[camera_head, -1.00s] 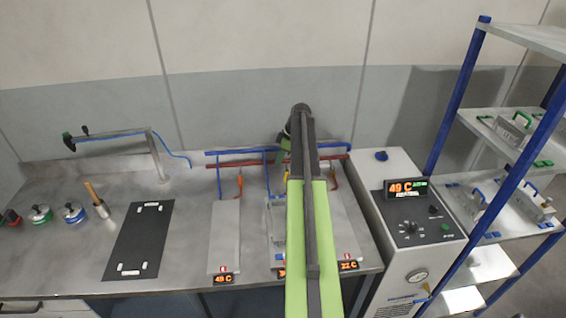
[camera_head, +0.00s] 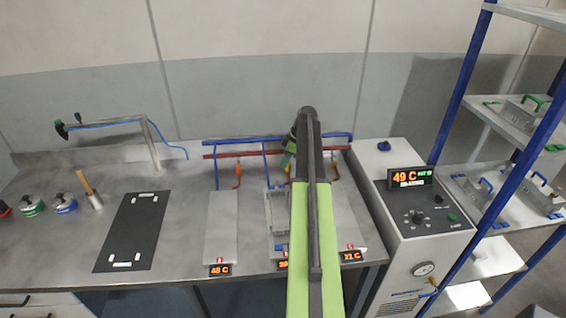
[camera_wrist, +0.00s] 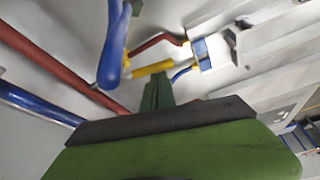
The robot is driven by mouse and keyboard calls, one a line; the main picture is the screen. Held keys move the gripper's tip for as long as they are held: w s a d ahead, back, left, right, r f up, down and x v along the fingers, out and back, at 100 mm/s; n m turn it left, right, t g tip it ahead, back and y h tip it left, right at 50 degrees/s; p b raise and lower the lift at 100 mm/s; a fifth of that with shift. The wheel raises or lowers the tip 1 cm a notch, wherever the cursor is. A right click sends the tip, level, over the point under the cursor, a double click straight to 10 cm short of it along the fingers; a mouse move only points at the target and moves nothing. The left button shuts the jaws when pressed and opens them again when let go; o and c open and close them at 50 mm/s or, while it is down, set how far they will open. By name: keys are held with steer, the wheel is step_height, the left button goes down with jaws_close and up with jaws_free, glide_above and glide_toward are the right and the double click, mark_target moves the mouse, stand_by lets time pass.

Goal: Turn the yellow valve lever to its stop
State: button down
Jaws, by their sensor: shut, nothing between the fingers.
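The yellow valve lever (camera_wrist: 152,68) shows in the wrist view, between a blue pipe end and a small blue part. My gripper (camera_wrist: 157,88) is green and shut, with nothing held. Its tip is just below the lever in the picture; whether they touch I cannot tell. In the head view, my gripper (camera_head: 287,158) is a small green tip at the pipes behind the bench, partly behind my arm. My arm hides that lever there.
A blue pipe (camera_head: 235,139) and a red pipe (camera_head: 225,155) run along the wall; they also cross the wrist view. Grey plates (camera_head: 222,225) lie on the bench (camera_head: 170,220). A control cabinet (camera_head: 400,165) and a blue-framed shelf (camera_head: 455,95) stand right. A black mat (camera_head: 137,230) lies left.

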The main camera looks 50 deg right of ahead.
steer(key=shift+s+d, duration=0.25)
steer(key=shift+s, duration=0.1)
steer(key=shift+w+a, duration=0.1)
steer(key=shift+a, duration=0.05)
step_height(320, 180, up, 10)
steer(key=p, duration=1)
steer(key=shift+w, duration=0.1)
